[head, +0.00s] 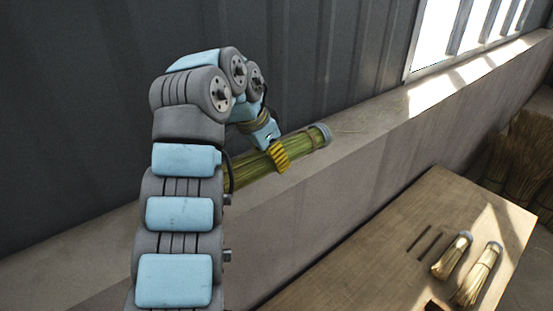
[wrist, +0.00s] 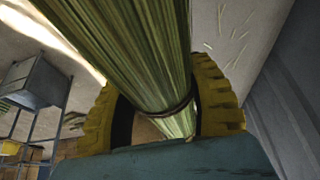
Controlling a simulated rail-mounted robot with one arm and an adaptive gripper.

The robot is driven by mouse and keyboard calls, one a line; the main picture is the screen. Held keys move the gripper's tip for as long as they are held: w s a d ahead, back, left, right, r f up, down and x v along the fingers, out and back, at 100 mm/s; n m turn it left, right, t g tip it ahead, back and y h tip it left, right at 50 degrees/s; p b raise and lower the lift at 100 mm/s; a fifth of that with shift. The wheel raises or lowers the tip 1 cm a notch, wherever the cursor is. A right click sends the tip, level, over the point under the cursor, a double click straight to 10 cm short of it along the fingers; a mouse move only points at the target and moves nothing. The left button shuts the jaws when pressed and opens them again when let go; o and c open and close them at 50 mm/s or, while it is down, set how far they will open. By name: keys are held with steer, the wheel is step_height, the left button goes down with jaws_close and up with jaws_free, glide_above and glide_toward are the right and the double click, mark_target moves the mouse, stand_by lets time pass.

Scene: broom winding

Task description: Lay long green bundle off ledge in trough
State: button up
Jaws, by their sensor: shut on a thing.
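The long green bundle (head: 305,144) is in my gripper (head: 280,157), at or just above the ledge (head: 375,121) along the grey wall. A grey band caps its right end; my arm hides its left end in the head view. In the wrist view, the bundle (wrist: 148,50) runs between the yellow fingers (wrist: 160,118), which are shut around it, and a dark tie circles it. I cannot tell whether the bundle touches the ledge. I cannot make out the trough in either view.
A wooden table (head: 400,225) stands below the ledge at the lower right. Two short straw brooms (head: 478,272) and thin dark rods (head: 425,241) lie on it. More straw bundles (head: 525,150) stand at the right edge. A barred window (head: 465,30) is above the ledge.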

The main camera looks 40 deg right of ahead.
mark_target(267, 159)
steer(key=shift+s+a+r, duration=0.25)
steer(key=shift+s+a, duration=0.15)
steer(key=shift+a, duration=0.2)
steer(key=shift+s+a+r, duration=0.25)
steer(key=shift+s+a, duration=0.1)
steer(key=shift+a, duration=0.2)
steer(key=shift+s+a+r, duration=0.1)
